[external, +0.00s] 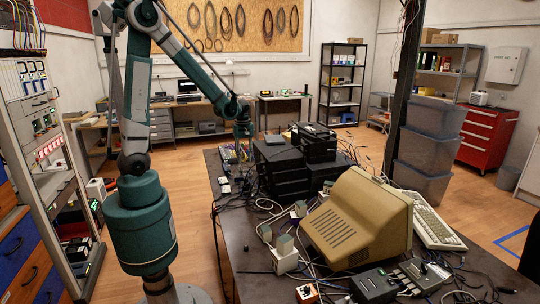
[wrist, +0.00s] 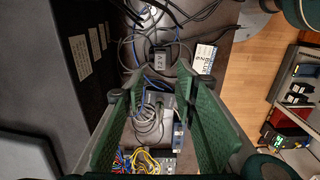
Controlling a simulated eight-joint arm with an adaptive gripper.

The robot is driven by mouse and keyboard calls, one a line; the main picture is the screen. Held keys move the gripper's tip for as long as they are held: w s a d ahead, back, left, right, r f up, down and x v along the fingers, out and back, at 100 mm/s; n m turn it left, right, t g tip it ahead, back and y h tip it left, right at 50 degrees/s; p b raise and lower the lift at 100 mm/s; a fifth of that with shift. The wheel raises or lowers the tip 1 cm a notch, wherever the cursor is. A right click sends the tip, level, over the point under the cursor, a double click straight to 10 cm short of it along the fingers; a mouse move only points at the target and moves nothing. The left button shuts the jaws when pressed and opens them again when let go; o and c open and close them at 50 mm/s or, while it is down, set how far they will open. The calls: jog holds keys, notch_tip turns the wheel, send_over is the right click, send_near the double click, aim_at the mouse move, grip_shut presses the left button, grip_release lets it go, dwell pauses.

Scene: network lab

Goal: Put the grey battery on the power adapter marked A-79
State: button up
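My gripper (wrist: 161,92) is open, its two green fingers apart with nothing held between them. In the external view my gripper (external: 243,150) hangs low over the far left part of the dark table, beside stacked black boxes. In the wrist view a small black adapter-like block (wrist: 160,64) with a pale marking lies beyond the fingertips; I cannot read the marking surely. A block with a white printed label (wrist: 203,58) lies right of it. In the external view a small grey block (external: 284,243) sits on a white cabled unit (external: 285,263). I cannot tell which object is the grey battery.
Stacked black boxes (external: 280,175) stand right of my gripper. A beige monitor (external: 358,218) and a keyboard (external: 436,226) lie nearer. Loose cables (wrist: 150,125) and a grey cabled device (wrist: 178,133) show between the fingers. Grey bins (external: 428,150) stand behind the table.

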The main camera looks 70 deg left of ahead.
jog(key=s+d+r+m+t, duration=0.3)
jog(key=s+d+r+m, duration=0.3)
jog(key=d+r+m, duration=0.3)
jog(key=s+d+r+m+t, duration=0.4)
jog(key=s+d+r+m, duration=0.3)
jog(key=d, duration=0.6)
jog(key=shift+r+m, duration=1)
jog(key=shift+r, duration=0.55)
jog(key=shift+s, duration=0.1)
